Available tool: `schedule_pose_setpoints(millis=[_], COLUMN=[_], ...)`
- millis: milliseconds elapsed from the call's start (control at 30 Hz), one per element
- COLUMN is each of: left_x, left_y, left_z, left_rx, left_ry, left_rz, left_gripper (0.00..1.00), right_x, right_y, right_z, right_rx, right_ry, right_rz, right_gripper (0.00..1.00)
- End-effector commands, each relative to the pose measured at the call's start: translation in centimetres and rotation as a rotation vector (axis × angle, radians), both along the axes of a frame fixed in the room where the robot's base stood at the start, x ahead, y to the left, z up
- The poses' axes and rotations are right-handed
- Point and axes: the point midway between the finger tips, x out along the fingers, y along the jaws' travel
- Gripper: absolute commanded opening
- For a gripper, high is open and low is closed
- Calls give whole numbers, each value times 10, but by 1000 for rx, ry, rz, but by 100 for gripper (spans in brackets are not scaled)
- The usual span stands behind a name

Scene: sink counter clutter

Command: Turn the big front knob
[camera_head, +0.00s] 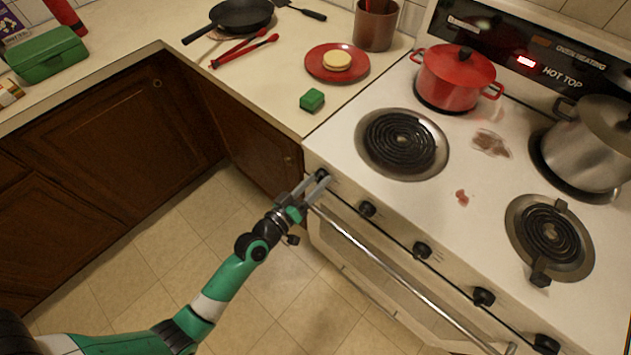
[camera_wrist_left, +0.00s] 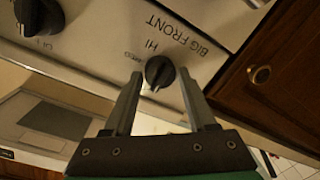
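The big front knob (camera_wrist_left: 159,72) is black and round with a raised grip, on the white stove panel under the words "BIG FRONT" and "HI". In the head view it is the leftmost knob (camera_head: 322,174) on the stove's front. My left gripper (camera_head: 312,187) reaches it from the front. In the left wrist view the left gripper (camera_wrist_left: 160,84) is open, with its fingertips on either side of the knob. I cannot tell whether they touch it. My right gripper is not in view.
More black knobs (camera_head: 367,208) run along the panel to the right, above the oven door handle (camera_head: 400,280). A red pot (camera_head: 455,80) and a steel pot (camera_head: 590,145) stand on the stove. A green block (camera_head: 312,99) lies on the counter. A wooden cabinet (camera_head: 245,130) is close left.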

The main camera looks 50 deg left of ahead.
Motion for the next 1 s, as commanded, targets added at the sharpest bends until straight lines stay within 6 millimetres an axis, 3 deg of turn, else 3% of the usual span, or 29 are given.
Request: schedule_pose_setpoints(millis=[33,100,467,567,900,1000], left_x=[0,0,-5,-19,-96,-109], left_y=[0,0,-1,-3,-13,-15], left_z=[0,0,-1,-1,1,3], left_rx=[1,1,2,2,1,1], left_ry=[0,0,2,3,2,1], left_rz=[0,0,0,0,1,2], left_gripper=[68,80,80,80,80,80], right_x=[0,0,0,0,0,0], right_y=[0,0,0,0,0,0], right_z=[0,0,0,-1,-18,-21], right_rx=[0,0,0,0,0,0], right_ry=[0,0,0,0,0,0], right_rz=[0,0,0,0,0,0], right_gripper=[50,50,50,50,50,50])
